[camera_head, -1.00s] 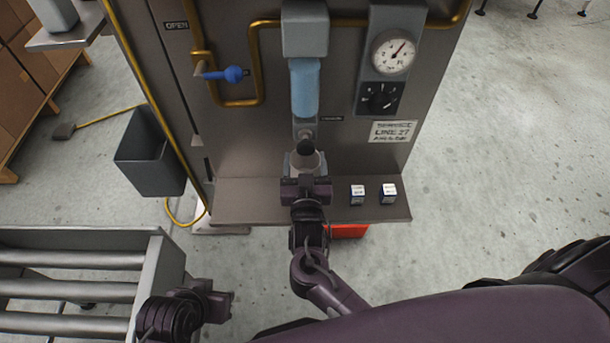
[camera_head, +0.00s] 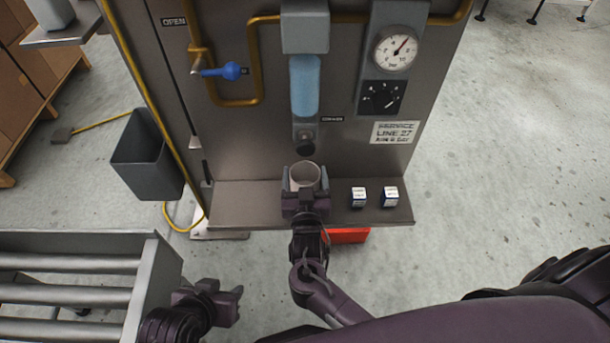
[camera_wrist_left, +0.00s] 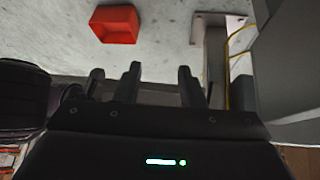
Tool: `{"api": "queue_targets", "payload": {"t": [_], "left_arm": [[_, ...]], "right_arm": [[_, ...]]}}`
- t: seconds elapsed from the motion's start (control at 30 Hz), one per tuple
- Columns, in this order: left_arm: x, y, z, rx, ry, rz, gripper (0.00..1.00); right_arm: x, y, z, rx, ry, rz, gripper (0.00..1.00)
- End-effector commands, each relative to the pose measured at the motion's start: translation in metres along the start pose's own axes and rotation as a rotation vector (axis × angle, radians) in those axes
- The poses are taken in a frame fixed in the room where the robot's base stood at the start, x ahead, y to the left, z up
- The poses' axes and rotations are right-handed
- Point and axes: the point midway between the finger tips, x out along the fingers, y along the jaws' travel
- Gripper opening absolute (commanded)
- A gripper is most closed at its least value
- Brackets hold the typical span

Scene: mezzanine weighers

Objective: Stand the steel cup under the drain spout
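The steel cup (camera_head: 304,176) is upright, with its round open mouth showing, over the shelf (camera_head: 250,203) of the grey machine. My right gripper (camera_head: 305,183) has a finger on each side of the cup and is shut on it. The gripper hides the cup's lower part, so I cannot tell whether its base touches the shelf. The dark drain spout (camera_head: 305,148) is on the panel below the blue sight tube (camera_head: 304,86). In the head view the cup's rim is just below the spout. My left gripper (camera_head: 236,299) is open and empty beside the roller stand.
A grey bin (camera_head: 147,160) hangs at the left. A blue-handled valve (camera_head: 231,71) and a gauge (camera_head: 395,50) are above. A red container (camera_head: 348,236) sits on the floor below the shelf.

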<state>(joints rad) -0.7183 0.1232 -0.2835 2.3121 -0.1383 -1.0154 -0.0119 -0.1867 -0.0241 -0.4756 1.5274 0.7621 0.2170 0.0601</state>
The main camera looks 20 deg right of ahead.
Motion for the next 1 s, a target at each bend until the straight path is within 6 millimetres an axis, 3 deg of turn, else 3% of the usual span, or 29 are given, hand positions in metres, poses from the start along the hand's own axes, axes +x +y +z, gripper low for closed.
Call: {"api": "queue_targets", "payload": {"t": [0.1, 0.47, 1.0], "left_arm": [[0.000, 0.000, 0.000, 0.000, 0.000, 0.000, 0.36], [-0.002, 0.000, 0.001, 0.000, -0.013, 0.000, 0.36], [-0.011, -0.014, 0.017, -0.022, -0.140, -0.032, 0.36]], "right_arm": [[0.000, 0.000, 0.000, 0.000, 0.000, 0.000, 0.85], [0.000, 0.000, -0.003, 0.000, 0.000, 0.000, 0.85], [-0.104, 0.000, -0.002, 0.000, -0.002, 0.000, 0.85]]}}
